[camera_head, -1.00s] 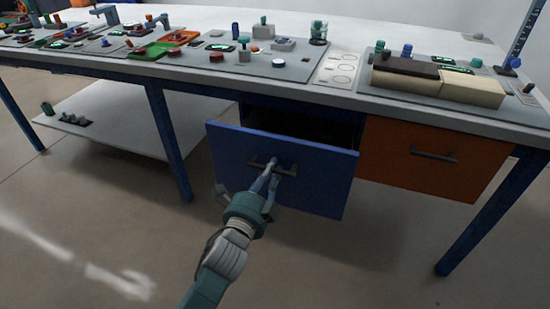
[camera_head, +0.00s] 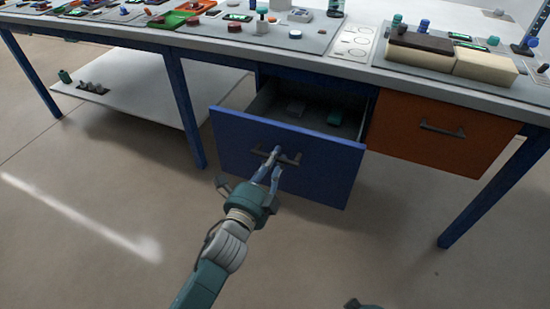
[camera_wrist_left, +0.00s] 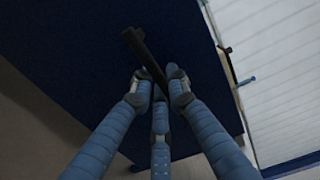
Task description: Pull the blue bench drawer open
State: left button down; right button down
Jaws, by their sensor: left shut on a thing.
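The blue bench drawer (camera_head: 235,140) stands well out from under the bench in the head view, with its inside showing.
An orange drawer (camera_head: 430,135) with a dark handle is shut, right of the blue one. The blue bench legs (camera_head: 186,110) stand on both sides. A low white shelf (camera_head: 140,95) is at the left. The floor in front is clear.

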pick_arm(q)
jog(key=c, duration=1.7)
grip_release()
jog(key=shift+o, duration=0.2)
jog(key=v, duration=1.2)
